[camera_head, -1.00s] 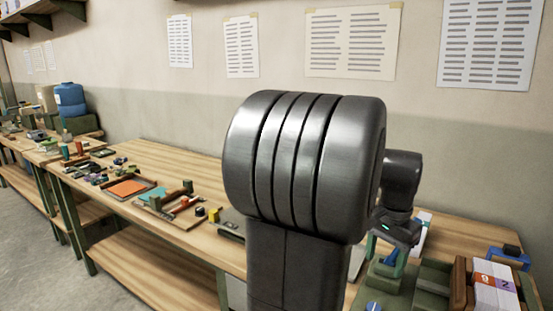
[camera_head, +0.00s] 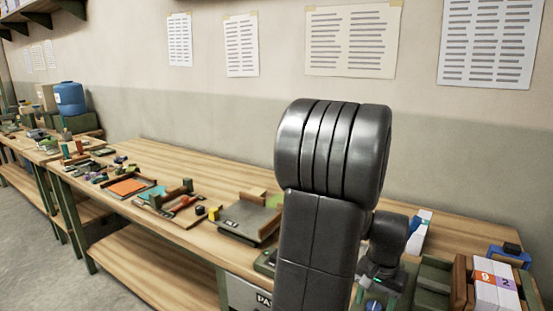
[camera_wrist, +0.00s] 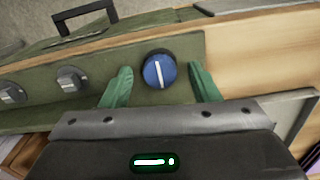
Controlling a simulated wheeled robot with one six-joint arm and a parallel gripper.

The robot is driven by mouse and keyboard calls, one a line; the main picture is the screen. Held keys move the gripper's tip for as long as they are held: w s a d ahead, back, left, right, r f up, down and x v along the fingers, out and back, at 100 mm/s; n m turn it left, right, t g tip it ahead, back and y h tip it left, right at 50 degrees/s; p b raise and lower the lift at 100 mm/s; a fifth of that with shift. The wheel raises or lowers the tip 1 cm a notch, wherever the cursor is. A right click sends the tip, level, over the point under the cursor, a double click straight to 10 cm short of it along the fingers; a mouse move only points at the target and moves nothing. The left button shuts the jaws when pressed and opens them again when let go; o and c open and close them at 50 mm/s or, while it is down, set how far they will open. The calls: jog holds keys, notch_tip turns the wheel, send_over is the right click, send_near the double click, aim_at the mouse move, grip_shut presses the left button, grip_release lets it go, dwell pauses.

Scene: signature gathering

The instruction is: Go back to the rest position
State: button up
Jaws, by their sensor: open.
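My gripper (camera_wrist: 160,90) is open in the wrist view, with its two green fingers spread apart. A blue knob (camera_wrist: 159,70) with a white line shows between and beyond the fingertips. The knob sits on a green panel (camera_wrist: 110,62); I cannot tell whether the fingers touch it. In the head view the blue knob (camera_head: 374,306) shows at the bottom edge, below my wrist. My dark arm links cover the middle of that view and hide part of the bench. The fingers are hard to make out there.
The wooden bench (camera_head: 190,158) runs along the wall. A green-grey tray (camera_head: 250,218) stands left of my arm. A wooden holder with white numbered blocks (camera_head: 494,284) stands at the right. Grey knobs (camera_wrist: 70,79) sit on the panel. Bare bench shows behind the trays.

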jog(key=n, duration=0.7)
jog(key=shift+n, duration=0.4)
jog(key=n, duration=0.3)
jog(key=shift+n+b, duration=0.3)
jog(key=shift+n, duration=1.9)
